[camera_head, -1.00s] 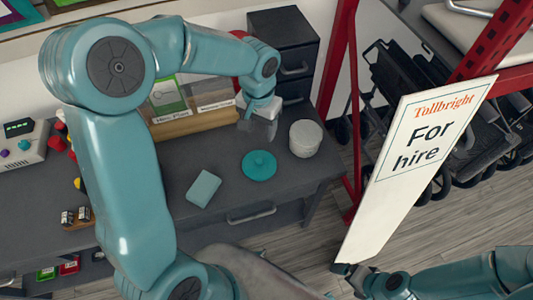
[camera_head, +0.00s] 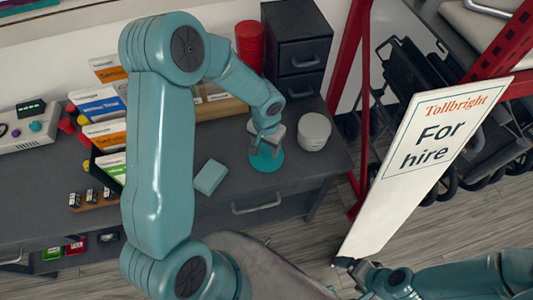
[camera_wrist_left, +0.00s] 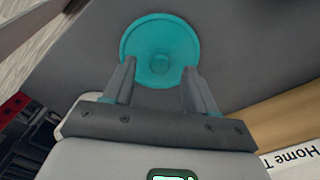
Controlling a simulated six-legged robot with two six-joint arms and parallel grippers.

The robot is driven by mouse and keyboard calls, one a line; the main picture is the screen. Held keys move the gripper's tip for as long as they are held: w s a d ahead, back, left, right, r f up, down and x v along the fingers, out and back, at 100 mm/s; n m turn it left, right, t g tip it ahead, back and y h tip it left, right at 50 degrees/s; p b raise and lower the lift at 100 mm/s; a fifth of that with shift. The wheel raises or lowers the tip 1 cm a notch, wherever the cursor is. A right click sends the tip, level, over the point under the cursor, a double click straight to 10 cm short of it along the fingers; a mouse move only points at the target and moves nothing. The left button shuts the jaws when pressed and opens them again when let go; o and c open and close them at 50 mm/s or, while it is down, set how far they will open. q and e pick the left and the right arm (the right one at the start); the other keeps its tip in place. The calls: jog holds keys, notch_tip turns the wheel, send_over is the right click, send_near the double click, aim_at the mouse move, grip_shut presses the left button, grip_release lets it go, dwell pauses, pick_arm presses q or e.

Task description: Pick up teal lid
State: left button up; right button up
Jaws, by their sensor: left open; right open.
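The teal lid (camera_head: 266,161) is a round disc with a small central knob, lying flat on the dark grey desk left of a white tub. My left gripper (camera_head: 262,146) is over the lid and partly covers it in the head view. In the left wrist view the lid (camera_wrist_left: 160,32) shows beyond my left gripper's open fingers (camera_wrist_left: 160,70), with its knob between and just past the fingertips. I cannot tell if they touch it. My right gripper (camera_head: 352,268) is open at the lower end of the sign, far from the lid.
The white tub (camera_head: 314,132) stands close right of the lid, and a teal block (camera_head: 210,177) lies to its left. Dark drawers (camera_head: 297,55) and a red cylinder (camera_head: 250,45) stand behind. The "For hire" sign (camera_head: 425,150) is right of the desk.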

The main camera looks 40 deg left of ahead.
pick_arm(q)
jog(key=shift+f, duration=0.9)
jog(key=shift+w+f, duration=0.1)
grip_shut()
